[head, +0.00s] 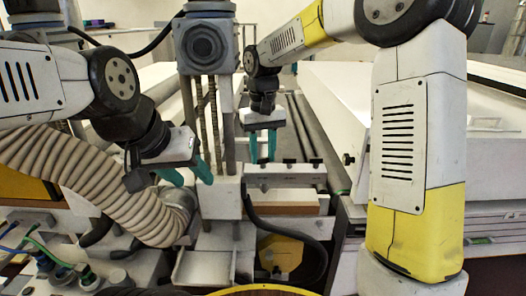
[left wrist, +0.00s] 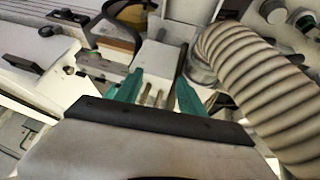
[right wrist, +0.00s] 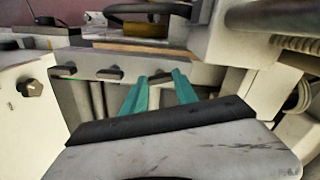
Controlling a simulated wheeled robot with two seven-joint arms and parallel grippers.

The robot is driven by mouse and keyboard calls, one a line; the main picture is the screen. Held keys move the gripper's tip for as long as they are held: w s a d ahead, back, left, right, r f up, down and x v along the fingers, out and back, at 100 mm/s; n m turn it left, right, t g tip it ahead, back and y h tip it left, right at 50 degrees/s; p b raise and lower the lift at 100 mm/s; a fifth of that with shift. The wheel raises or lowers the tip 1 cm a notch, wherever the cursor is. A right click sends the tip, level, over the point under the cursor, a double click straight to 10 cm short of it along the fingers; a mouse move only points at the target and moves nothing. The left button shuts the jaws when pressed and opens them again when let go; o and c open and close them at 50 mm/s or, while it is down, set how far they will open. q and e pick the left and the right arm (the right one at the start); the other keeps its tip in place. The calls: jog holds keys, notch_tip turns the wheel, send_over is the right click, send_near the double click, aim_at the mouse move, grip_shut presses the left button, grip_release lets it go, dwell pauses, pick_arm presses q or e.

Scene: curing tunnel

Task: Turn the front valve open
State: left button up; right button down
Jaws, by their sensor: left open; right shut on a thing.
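A pale rail (head: 285,175) in the middle of the head view carries a row of three small dark valve handles; it also shows in the right wrist view (right wrist: 88,61). The middle handle (head: 289,161) and the right handle (head: 315,161) stand free. My right gripper (head: 262,158) is over the left end of the rail. In the right wrist view its teal fingers (right wrist: 161,88) are closed about the end handle (right wrist: 160,77), which is partly hidden. I cannot tell how far it is turned. My left gripper (head: 188,174) is open and empty, left of the rail by the grey post.
A ribbed beige hose (head: 100,185) curves below my left arm. A grey column with rods (head: 205,110) stands between my arms. A black cable (head: 290,240) loops below the rail. Green and blue hose fittings (head: 60,270) are at the lower left.

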aim_at(263, 158)
jog(key=n, duration=1.4)
dwell(0.5)
jog(key=c, duration=1)
grip_release()
jog(key=shift+o, duration=0.2)
notch_tip(263, 158, up, 8)
jog(key=shift+f, duration=0.1)
